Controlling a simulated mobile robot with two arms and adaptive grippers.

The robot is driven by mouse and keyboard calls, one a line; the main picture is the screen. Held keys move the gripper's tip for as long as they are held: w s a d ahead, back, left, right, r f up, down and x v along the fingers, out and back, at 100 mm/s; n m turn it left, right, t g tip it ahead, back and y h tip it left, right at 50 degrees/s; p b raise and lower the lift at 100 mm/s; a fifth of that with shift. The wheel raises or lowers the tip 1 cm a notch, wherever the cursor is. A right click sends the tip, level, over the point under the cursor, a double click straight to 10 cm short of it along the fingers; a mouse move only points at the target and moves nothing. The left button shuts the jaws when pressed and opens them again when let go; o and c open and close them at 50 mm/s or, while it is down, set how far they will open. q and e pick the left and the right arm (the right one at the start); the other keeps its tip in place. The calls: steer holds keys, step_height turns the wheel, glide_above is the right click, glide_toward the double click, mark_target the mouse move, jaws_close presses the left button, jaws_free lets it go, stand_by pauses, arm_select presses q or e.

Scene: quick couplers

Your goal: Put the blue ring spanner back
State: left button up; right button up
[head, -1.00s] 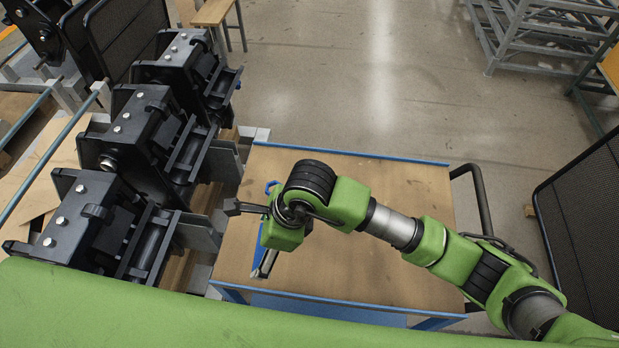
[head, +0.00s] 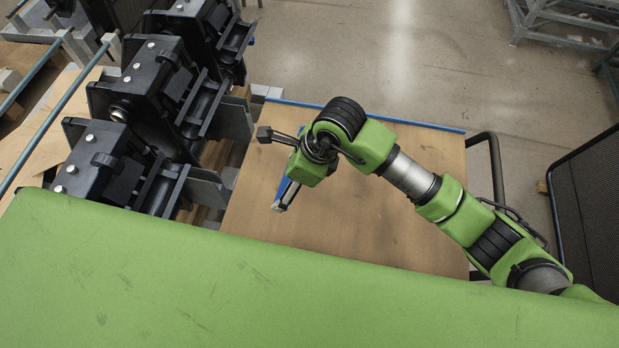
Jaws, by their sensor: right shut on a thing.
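The blue ring spanner (head: 285,187) shows in the head view only in part, as a blue strip below my right wrist and a bit of blue just above it. Its middle is hidden by my green wrist. My right gripper (head: 281,203) points down over the left part of the table and is shut on the spanner. Only a grey fingertip of it shows clearly. I cannot tell whether the spanner touches the table top. My left gripper is not in view.
The brown work table (head: 385,235) with blue edges is otherwise bare. Black quick couplers (head: 145,90) stand in a row on its left. A black handle (head: 494,170) is at its right side, a dark mesh panel (head: 590,210) further right, and a grey rack (head: 560,22) behind.

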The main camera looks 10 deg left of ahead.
steer(key=w+d+f+b, duration=0.1)
steer(key=f, duration=0.1)
steer(key=w+d+f+b, duration=0.1)
steer(key=w+f, duration=0.1)
steer(key=w+d+f+b, duration=0.1)
steer(key=f+b, duration=0.1)
steer(key=shift+w+d, duration=0.1)
steer(key=shift+w, duration=0.15)
step_height(320, 180, down, 3)
steer(key=shift+w+d+f+b, duration=0.1)
steer(key=shift+w+b, duration=0.05)
steer(key=shift+b, duration=0.95)
steer(key=o, duration=1.6)
